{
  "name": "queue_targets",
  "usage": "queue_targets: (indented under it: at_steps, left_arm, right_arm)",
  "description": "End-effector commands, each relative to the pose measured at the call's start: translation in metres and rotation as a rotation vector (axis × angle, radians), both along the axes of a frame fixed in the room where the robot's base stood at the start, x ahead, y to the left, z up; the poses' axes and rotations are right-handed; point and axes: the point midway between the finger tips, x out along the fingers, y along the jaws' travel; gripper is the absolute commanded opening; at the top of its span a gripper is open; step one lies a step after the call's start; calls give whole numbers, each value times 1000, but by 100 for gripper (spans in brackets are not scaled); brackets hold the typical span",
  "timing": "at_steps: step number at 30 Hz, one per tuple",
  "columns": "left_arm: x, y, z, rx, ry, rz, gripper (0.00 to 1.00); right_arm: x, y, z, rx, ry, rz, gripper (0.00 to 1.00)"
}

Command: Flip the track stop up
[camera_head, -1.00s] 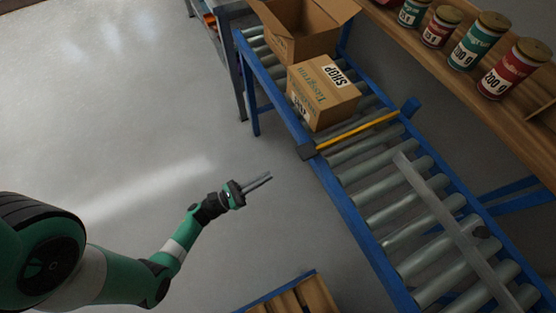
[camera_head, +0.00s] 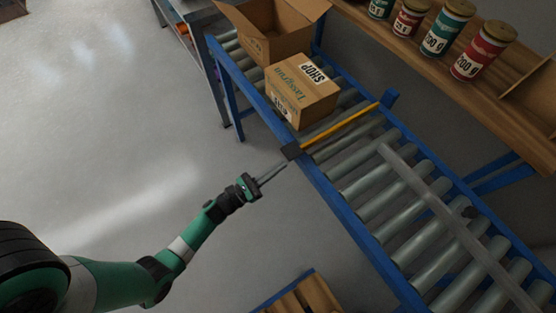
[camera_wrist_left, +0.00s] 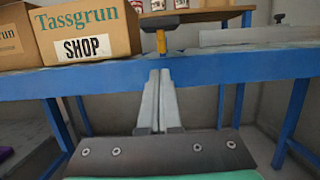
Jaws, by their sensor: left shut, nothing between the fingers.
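The track stop is a yellow bar (camera_head: 340,127) lying across the roller conveyor, with a dark block (camera_head: 291,151) at its near end on the blue rail. In the left wrist view the yellow piece (camera_wrist_left: 161,42) shows end-on, with a dark block (camera_wrist_left: 158,22) above the rail. My left gripper (camera_head: 286,166) is shut and empty, its fingertips just outside the near rail, close to the dark block. In the left wrist view its fingers (camera_wrist_left: 161,75) overlap the blue rail, below the yellow piece; contact cannot be told. My right gripper is not in view.
A closed carton (camera_head: 303,92) stands on the rollers behind the bar, with an open carton (camera_head: 270,32) farther back. A grey guide strip (camera_head: 425,190) crosses the rollers. Several cans (camera_head: 483,50) stand on a wooden shelf. A crate (camera_head: 297,297) is at the bottom. The floor left is clear.

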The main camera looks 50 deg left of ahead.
Motion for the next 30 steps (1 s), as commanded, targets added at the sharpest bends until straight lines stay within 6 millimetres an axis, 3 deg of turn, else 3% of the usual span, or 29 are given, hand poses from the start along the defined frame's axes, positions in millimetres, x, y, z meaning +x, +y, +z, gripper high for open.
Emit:
queue_targets:
  at_steps: [3, 7, 23, 30]
  left_arm:
    - [4, -1, 24, 2, -1, 0, 0]
    - [4, -1, 37, 0, 1, 1, 0]
    - [4, -1, 43, -1, 4, 0, 0]
    - [9, -8, 66, 4, 40, -17, 0]
  right_arm:
    - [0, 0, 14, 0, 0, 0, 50]
    - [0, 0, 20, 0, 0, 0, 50]
    - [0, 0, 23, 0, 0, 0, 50]
    - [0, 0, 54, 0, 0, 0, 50]
